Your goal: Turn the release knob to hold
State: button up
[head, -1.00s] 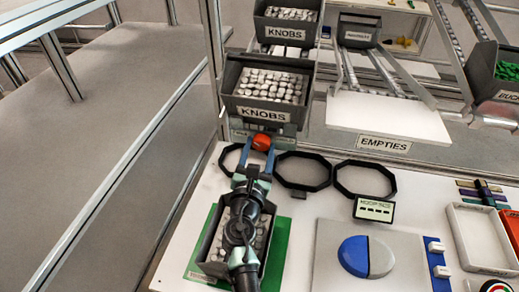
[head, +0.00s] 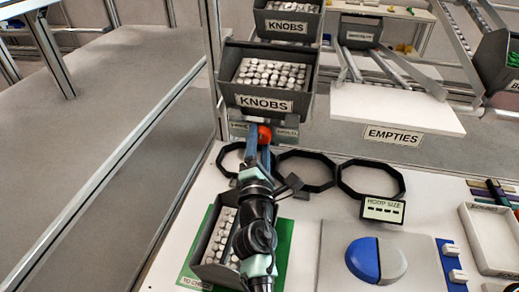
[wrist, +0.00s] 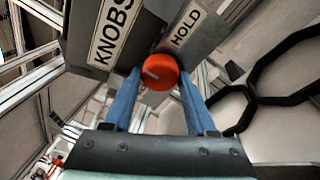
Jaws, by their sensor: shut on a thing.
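The red release knob (head: 264,134) is on a grey plate (head: 288,132) below the lower KNOBS bin. In the wrist view the knob (wrist: 160,72) sits between the two blue fingers of my gripper (wrist: 158,82), which is shut on it. A pale mark shows on the left part of the knob's face. A HOLD label (wrist: 187,28) lies up and to the right of the knob in the wrist view. In the head view my gripper (head: 262,148) is seen nearly edge-on, so its fingers overlap and cover part of the knob.
The lower KNOBS bin (head: 227,90), full of white knobs, hangs just above. Black octagonal rings (head: 308,187) stand close to the right of my gripper. A dark bin of white parts (head: 199,250) on a green mat is beside my arm. The EMPTIES shelf (head: 440,118) is further right.

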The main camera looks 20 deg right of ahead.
jog(key=m+b, duration=0.1)
jog(key=m+t+b, duration=0.1)
jog(key=m+b, duration=0.1)
jog(key=shift+f, duration=0.3)
jog(key=m+b, duration=0.3)
jog(key=shift+r+m+b, duration=0.15)
jog(key=shift+m+b, duration=0.35)
jog(key=shift+b, duration=0.2)
jog(key=shift+r+t, duration=0.1)
jog(key=shift+t, duration=0.2)
jog(key=o, duration=1.4)
jog(key=shift+c, duration=0.2)
jog(key=shift+s, duration=0.1)
